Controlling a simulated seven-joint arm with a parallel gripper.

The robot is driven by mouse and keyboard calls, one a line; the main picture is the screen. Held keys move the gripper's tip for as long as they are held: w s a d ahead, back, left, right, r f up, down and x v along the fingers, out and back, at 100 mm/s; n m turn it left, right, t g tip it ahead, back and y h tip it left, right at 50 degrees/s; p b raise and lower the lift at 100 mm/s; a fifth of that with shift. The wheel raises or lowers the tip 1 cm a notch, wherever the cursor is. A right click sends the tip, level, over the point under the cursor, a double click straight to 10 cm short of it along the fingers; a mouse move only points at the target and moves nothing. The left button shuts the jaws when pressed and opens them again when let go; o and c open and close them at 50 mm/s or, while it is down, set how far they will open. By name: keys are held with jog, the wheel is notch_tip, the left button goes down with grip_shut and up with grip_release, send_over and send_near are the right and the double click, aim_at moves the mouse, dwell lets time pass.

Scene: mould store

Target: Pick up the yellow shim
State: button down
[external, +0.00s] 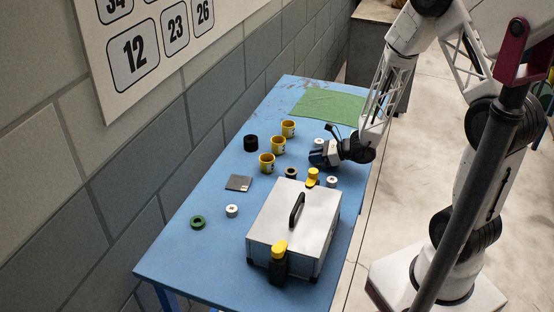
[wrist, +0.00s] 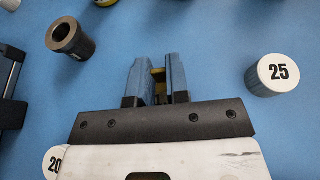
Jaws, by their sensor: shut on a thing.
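My gripper (external: 322,155) is low over the blue table, near its right edge in the external view. In the wrist view its two blue fingers (wrist: 158,82) are closed around a small yellow piece, the yellow shim (wrist: 158,73). Only a little of the shim shows between the fingers, with a dark part below it. In the external view the shim is hidden by the gripper. I cannot tell whether it is clear of the table.
A dark bushing (wrist: 72,40) and a white cylinder marked 25 (wrist: 274,75) flank the fingers. A white piece marked 20 (wrist: 51,163) is partly under my gripper. Yellow cups (external: 278,146), a silver case (external: 275,231) and a green mat (external: 333,104) share the table (external: 190,262).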

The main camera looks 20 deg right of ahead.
jog(key=shift+r, duration=0.25)
jog(key=shift+r, duration=0.85)
jog(key=shift+s+d+r, duration=0.1)
jog(key=shift+s+r, duration=0.2)
jog(key=shift+r, duration=0.45)
jog(key=s+d, duration=0.1)
jog(key=s, duration=0.4)
jog(key=s+d+r, duration=0.1)
jog(key=s, duration=0.4)
jog(key=s+d, duration=0.2)
jog(key=s, duration=0.3)
jog(key=shift+r, duration=0.15)
